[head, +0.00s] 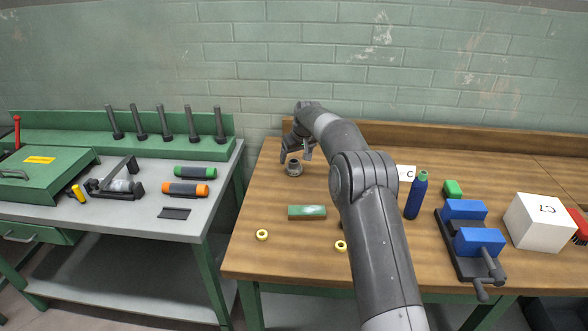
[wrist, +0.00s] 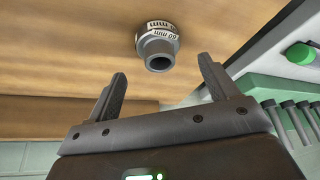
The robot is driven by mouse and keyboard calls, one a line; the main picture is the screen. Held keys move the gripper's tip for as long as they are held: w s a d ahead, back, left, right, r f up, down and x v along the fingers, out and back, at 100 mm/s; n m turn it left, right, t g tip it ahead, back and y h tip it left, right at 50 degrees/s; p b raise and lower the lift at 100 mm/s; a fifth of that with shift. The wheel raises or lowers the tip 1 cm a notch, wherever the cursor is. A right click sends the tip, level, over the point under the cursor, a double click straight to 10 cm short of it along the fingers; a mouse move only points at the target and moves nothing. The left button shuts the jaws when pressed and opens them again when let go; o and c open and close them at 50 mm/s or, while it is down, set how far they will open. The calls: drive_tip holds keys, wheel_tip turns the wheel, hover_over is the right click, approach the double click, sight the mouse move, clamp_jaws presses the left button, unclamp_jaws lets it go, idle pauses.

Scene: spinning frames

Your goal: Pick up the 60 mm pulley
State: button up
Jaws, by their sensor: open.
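The 60 mm pulley (wrist: 157,46) is a grey stepped piece with a white band reading "60 mm" in the wrist view. It stands on the wooden bench, and in the head view the pulley (head: 293,168) is near the bench's back left. My gripper (wrist: 163,80) is open and empty, with its two fingers apart. The pulley lies beyond the fingertips, roughly centred between them, and does not appear to touch them. In the head view my gripper (head: 295,154) is just above and behind the pulley, and its fingers are partly hard to make out.
A grey bench (head: 150,215) with tools stands left. The wall is close behind.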

sight(294, 161)
drive_tip(key=x, duration=0.4)
drive_tip(key=shift+w+f, duration=0.1)
drive_tip(key=shift+f, duration=0.1)
drive_tip(key=c, duration=1.1)
drive_tip(key=shift+c, duration=0.2)
drive_tip(key=shift+r, duration=0.1)
